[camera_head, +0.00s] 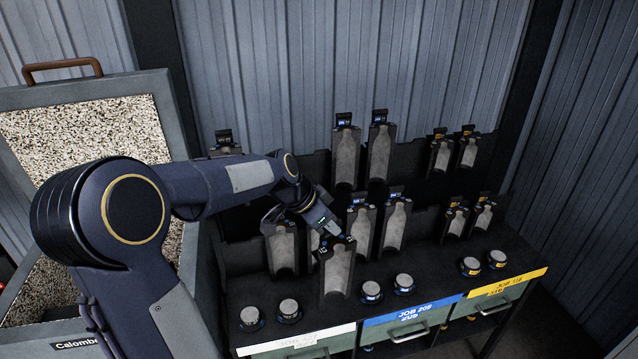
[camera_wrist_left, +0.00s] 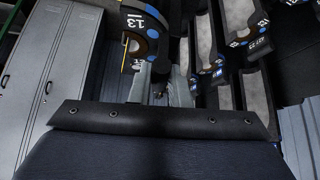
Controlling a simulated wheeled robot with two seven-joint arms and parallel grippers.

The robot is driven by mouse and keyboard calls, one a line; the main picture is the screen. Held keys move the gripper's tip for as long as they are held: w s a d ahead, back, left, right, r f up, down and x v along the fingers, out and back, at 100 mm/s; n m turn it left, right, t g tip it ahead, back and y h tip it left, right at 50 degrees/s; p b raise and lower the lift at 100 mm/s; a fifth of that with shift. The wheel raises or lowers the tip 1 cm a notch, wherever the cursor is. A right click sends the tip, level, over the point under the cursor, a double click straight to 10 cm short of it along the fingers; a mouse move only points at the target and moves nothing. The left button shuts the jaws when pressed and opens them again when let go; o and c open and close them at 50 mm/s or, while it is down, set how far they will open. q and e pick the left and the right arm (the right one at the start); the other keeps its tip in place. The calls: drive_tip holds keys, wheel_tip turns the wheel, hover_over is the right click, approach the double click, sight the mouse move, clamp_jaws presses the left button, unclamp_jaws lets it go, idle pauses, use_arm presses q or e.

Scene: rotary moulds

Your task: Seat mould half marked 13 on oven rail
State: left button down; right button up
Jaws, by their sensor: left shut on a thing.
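My left gripper (camera_head: 328,232) is shut on the top of a grey bottle-shaped mould half (camera_head: 336,272). It holds the mould half upright in front of the lower row of the black rack. In the left wrist view, the black top tab of this mould half (camera_wrist_left: 137,22) shows the number 13 and a blue dot. I cannot make out an oven rail. An open grey box with speckled lining (camera_head: 85,130) stands at the left, partly hidden by my left arm. My right gripper is not in view.
The black stepped rack (camera_head: 415,222) holds several other mould halves, such as a tall one (camera_head: 346,158) in the back row. Several round caps (camera_head: 403,282) stand along its front ledge. Drawers with a blue label (camera_head: 412,308) and a yellow label (camera_head: 507,284) are below. Grey lockers (camera_wrist_left: 50,70) show in the wrist view.

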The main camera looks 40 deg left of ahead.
use_arm(q)
drive_tip(key=s+d+f+n+y, duration=0.1)
drive_tip(key=d+f, duration=0.4)
drive_tip(key=f, duration=0.5)
drive_tip(key=s+d+f+n+y, duration=0.1)
drive_tip(key=d+f, duration=0.4)
drive_tip(key=f, duration=0.6)
drive_tip(key=s+d+f+n+y, duration=0.1)
drive_tip(key=s+d+f+n, duration=0.2)
drive_tip(key=f, duration=0.7)
drive_tip(key=shift+s+d+f+t, duration=0.4)
drive_tip(key=shift+s+d, duration=0.25)
drive_tip(key=shift+d, duration=0.5)
drive_tip(key=shift+a+r, duration=0.1)
drive_tip(key=shift+r, duration=0.1)
